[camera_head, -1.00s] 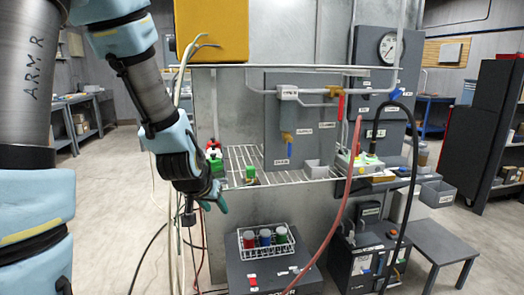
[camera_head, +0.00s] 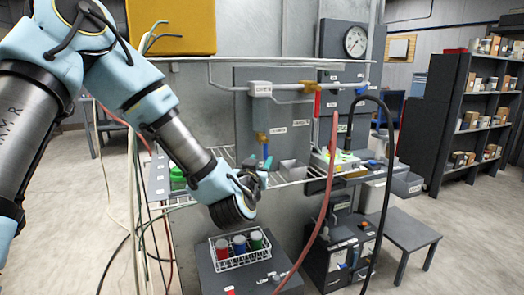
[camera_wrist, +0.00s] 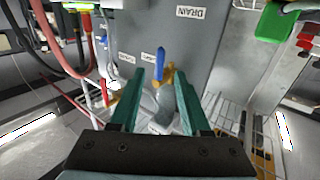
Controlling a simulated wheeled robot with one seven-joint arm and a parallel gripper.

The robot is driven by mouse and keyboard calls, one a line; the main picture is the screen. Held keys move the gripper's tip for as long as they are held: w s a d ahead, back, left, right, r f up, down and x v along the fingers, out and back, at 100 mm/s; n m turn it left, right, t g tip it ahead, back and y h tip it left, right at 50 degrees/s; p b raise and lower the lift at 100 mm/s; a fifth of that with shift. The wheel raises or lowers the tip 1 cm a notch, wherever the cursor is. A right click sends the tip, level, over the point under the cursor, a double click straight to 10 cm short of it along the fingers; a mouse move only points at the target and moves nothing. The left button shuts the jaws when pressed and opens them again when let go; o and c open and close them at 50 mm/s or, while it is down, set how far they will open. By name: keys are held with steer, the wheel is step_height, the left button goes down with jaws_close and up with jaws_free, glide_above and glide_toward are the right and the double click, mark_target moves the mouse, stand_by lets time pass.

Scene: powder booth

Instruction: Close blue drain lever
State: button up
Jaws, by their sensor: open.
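The blue drain lever (camera_head: 266,152) hangs below a brass valve (camera_head: 262,137) on the grey panel (camera_head: 243,105). In the wrist view the lever (camera_wrist: 160,62) points up in the picture, with the brass valve body (camera_wrist: 168,77) at its base and a DRAIN label (camera_wrist: 197,13) above it on the panel. My gripper (camera_head: 262,168) is just below the lever in the head view. In the wrist view its teal fingers (camera_wrist: 160,74) are open and empty. The lever shows between the fingertips, apparently beyond them. I see no contact.
A wire shelf (camera_head: 220,160) runs below the panel, with a grey bin (camera_head: 293,170) to the right. A red-handled valve (camera_head: 317,104) and a red hose (camera_head: 325,180) are close on the right. A basket of coloured jars (camera_head: 214,263) stands below.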

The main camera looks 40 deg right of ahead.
mark_target(265, 153)
steer(key=p+x, duration=0.2)
steer(key=x, duration=0.5)
steer(key=shift+d, duration=0.1)
steer(key=shift+c, duration=0.3)
jaws_close()
